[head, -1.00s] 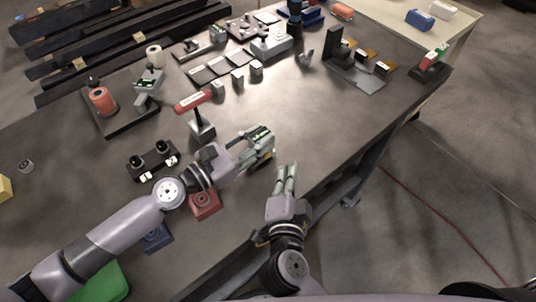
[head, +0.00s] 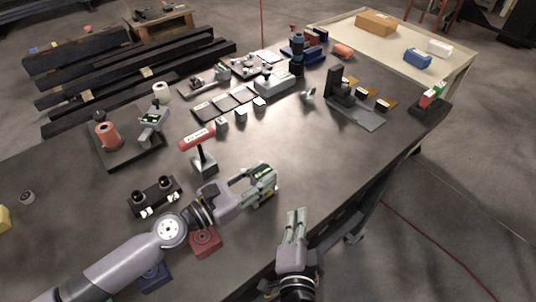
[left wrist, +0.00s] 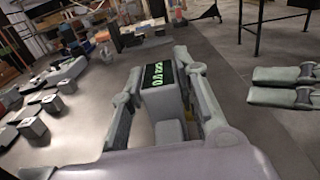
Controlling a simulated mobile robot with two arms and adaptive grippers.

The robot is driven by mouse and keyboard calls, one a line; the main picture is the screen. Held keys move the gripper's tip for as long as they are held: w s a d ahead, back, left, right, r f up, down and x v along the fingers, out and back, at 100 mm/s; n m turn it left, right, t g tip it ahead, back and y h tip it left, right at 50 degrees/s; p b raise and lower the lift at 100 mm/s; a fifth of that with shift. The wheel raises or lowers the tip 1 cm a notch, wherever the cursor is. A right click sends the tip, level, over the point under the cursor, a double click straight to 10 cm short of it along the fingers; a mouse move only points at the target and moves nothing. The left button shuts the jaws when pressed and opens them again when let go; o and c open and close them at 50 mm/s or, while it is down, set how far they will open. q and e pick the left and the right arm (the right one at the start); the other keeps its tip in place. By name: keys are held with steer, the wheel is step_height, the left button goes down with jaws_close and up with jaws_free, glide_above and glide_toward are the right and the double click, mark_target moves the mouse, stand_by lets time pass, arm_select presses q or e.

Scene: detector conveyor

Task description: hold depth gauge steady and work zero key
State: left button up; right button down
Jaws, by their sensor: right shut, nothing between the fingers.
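The depth gauge (left wrist: 160,86) is a small grey block with a lit green digital display, seen between the fingers of my left gripper (left wrist: 165,88) in the left wrist view. My left gripper is shut on it. In the head view my left gripper (head: 268,182) is near the table's front edge, with the gauge (head: 256,184) mostly hidden by the fingers. The zero key cannot be made out. My right gripper (head: 296,212) is shut and empty, to the right of and below the gauge in the head view. Its fingers (left wrist: 254,86) show at the right of the left wrist view, apart from the gauge.
A red-topped T-shaped stand (head: 198,140) is behind my left gripper. A black fixture with two knobs (head: 156,195) and a red block (head: 205,241) are near my left arm. Small grey cubes (head: 241,115) stand farther back. The table's middle right is clear.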

arm_select(q)
steer(key=o, duration=0.5)
